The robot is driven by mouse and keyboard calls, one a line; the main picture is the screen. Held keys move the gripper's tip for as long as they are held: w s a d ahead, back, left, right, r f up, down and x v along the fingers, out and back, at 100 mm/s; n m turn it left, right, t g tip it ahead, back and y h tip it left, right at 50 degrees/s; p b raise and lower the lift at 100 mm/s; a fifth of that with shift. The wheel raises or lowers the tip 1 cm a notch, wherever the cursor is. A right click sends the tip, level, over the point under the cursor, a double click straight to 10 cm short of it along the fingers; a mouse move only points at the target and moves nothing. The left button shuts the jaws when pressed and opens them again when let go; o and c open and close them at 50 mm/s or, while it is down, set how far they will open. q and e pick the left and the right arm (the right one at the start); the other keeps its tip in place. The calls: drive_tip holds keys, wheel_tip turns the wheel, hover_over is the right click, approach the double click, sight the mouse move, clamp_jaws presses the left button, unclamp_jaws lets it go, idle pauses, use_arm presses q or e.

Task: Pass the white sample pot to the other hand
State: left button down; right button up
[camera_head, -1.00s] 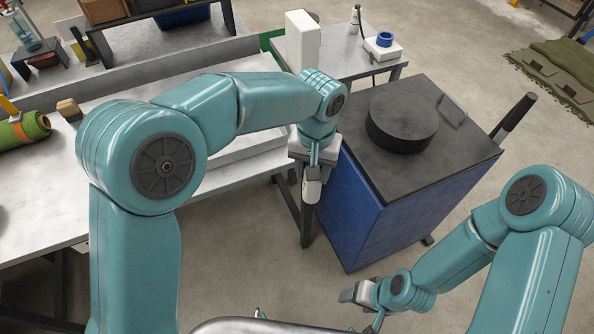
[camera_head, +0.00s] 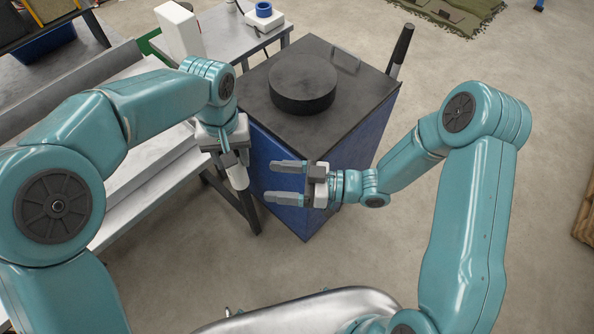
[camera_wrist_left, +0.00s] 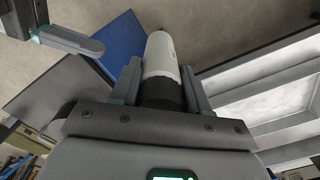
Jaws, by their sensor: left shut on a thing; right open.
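The white sample pot (camera_head: 239,178) hangs below my left gripper (camera_head: 230,160) in the head view. In the left wrist view the pot (camera_wrist_left: 161,54) is a white cylinder with a dark end, which sits between the two fingers of my left gripper (camera_wrist_left: 161,82). The left gripper is shut on it. My right gripper (camera_head: 274,183) is open and empty, just right of the pot in the head view, its fingers pointing left toward it. One of its fingers (camera_wrist_left: 70,40) shows at the upper left of the left wrist view, apart from the pot.
A blue cabinet (camera_head: 357,150) with a dark top bears a black round disc (camera_head: 302,84), behind my right gripper. A metal bench (camera_head: 160,190) runs along the left. A small table (camera_head: 232,35) with a white box (camera_head: 179,32) stands behind. Open floor lies to the right.

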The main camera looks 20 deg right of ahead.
sight(245, 170)
drive_tip(key=shift+n, duration=0.7)
drive_tip(key=x, duration=0.2)
drive_tip(key=w+x, duration=0.1)
drive_tip(key=x, duration=0.5)
drive_tip(key=shift+w+r, duration=0.4)
drive_tip(key=shift+w, duration=0.05)
drive_tip(key=shift+d, duration=0.1)
drive_tip(key=c, duration=1.2)
use_arm(q)
drive_tip(key=shift+c, duration=2.4)
unclamp_jaws()
drive_tip(key=shift+r, duration=0.15)
